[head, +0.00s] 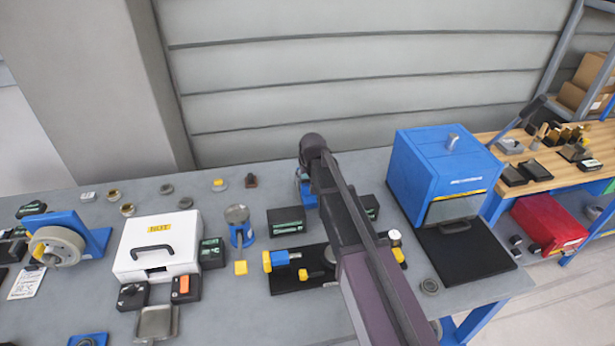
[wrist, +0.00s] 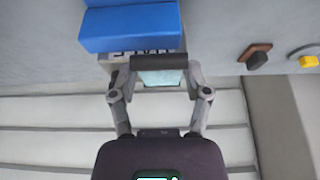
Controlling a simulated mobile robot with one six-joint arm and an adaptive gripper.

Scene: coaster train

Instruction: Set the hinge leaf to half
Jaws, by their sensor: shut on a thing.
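A blue block (wrist: 130,28), likely the hinge's base, fills the upper left of the wrist view. Just below it is a pale teal plate (wrist: 160,78) with a dark bar (wrist: 158,62) along its edge; this looks like the hinge leaf. My gripper (wrist: 153,66) is shut on the leaf, its fingers on either side of the bar. The leaf's exact angle and any scale marks are hard to read. In the head view, a blue part (head: 306,189) shows beside my arm, which hides most of the fixture and my gripper's fingertips.
A small brown piece (head: 251,181) stands to the left of the fixture. A dark box (head: 286,220) is close by on the left. A black board with blue and yellow parts (head: 290,284) lies in front. A blue cabinet (head: 440,170) stands to the right. The wall is close behind.

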